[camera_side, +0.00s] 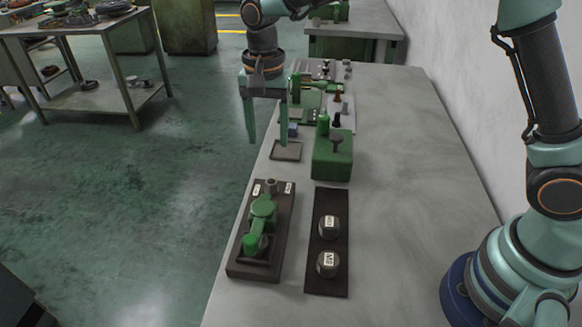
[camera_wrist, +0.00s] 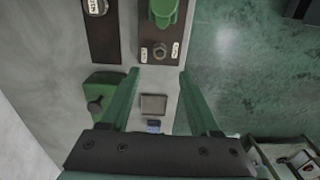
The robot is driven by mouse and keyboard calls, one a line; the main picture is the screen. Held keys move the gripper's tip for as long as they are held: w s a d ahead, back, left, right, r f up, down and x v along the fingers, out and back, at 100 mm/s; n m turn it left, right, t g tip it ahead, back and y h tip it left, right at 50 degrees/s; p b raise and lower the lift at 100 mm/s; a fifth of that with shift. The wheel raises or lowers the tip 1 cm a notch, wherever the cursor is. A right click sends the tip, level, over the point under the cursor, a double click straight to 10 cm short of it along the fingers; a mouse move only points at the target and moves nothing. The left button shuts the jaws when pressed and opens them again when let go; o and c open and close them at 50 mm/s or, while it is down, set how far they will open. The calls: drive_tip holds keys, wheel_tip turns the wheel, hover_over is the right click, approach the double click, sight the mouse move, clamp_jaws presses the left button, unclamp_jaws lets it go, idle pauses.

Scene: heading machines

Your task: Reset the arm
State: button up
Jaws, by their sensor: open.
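My gripper (camera_side: 266,138) hangs above the far left edge of the bench, its two long green fingers spread apart with nothing between them. In the wrist view the gripper (camera_wrist: 157,78) is also open, and the bench below shows between its fingers. A small square tray (camera_side: 287,152) lies beneath and just right of the fingers in the side view; it also shows between the fingers in the wrist view (camera_wrist: 153,104). A small blue block (camera_side: 292,130) sits just behind the tray. The gripper appears clear of everything on the bench.
A green machine block with a dark knob (camera_side: 332,160) stands right of the tray. Nearer are a dark base with a green lever (camera_side: 262,215) and a dark strip with two labelled round pieces (camera_side: 328,228). The bench's right side (camera_side: 410,170) is bare.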

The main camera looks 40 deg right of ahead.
drive_tip(key=shift+r, duration=0.1)
drive_tip(key=s+d+r+n+t, duration=0.3)
drive_tip(key=s+d+r+n, duration=0.1)
drive_tip(key=s+d+r, duration=0.4)
drive_tip(key=s+d+n+t, duration=0.2)
drive_tip(key=s+d+n, duration=0.3)
drive_tip(key=s+d, duration=0.3)
drive_tip(key=shift+t, duration=0.3)
drive_tip(key=shift+d+r, duration=0.1)
idle(0.5)
